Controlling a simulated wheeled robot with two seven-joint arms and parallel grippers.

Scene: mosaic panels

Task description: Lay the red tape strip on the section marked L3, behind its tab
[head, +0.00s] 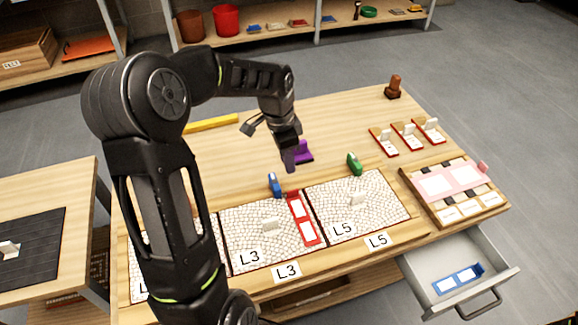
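The red tape strip (306,223) is a red frame with white windows and a raised back end. It lies along the right edge of the L3 section (240,218), by the seam with the L5 section (385,190). L3 has a cobbled surface and a small white tab (270,223) near its middle; the strip is to the right of this tab. My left gripper (289,163) points down behind the strip, apart from it, beside a purple piece (304,152). Its finger opening is not clear. My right gripper is not in view.
A blue piece (275,184) and a green piece (354,163) stand behind the panels. A tray (418,196) with a pink strip is at the right, above an open drawer (503,272) holding a blue strip. Several red-edged cards (384,143) stand at the back right.

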